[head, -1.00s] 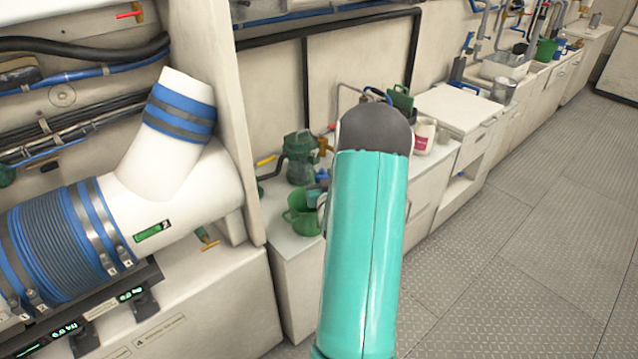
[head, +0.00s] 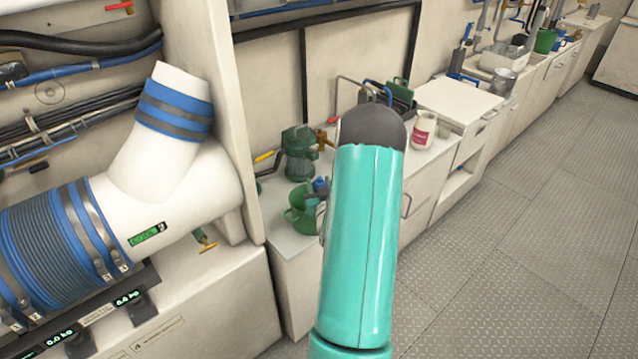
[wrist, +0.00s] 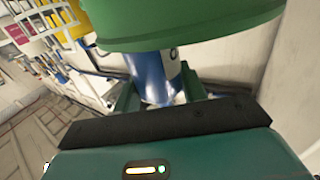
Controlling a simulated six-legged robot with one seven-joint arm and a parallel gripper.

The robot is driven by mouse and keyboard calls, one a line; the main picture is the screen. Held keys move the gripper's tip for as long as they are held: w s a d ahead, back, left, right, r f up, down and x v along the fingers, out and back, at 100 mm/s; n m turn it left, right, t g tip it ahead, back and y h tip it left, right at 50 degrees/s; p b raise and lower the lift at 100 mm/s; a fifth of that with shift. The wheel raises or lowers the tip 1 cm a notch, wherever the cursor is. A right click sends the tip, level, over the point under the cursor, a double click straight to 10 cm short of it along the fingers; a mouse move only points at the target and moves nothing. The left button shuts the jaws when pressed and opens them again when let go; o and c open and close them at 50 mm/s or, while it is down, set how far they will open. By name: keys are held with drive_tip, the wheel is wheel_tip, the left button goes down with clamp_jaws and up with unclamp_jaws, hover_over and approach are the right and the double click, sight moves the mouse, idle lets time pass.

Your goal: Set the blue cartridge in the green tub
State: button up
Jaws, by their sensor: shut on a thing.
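The green tub (head: 297,217) stands on the white counter left of my teal arm in the head view, partly hidden by the arm. The blue cartridge (head: 320,184) shows as a small blue patch over the tub's far side. In the wrist view, my gripper (wrist: 158,92) is shut on the blue cartridge (wrist: 148,72), with a green finger on each side. A large green rounded form (wrist: 180,22) covers the cartridge's upper part there; I cannot tell whether it is the tub. Whether the cartridge touches the tub is hidden.
A green strainer (head: 299,152) with a yellow-handled valve stands behind the tub. A big white pipe (head: 160,190) is at left. The floor at right is clear.

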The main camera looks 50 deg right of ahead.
drive_tip(key=shift+f, duration=0.35)
drive_tip(key=o, duration=1)
drive_tip(key=shift+s, duration=0.1)
drive_tip(key=shift+r, duration=0.1)
drive_tip(key=shift+r, duration=0.2)
drive_tip(key=v, duration=1.2)
drive_tip(key=shift+r, duration=0.3)
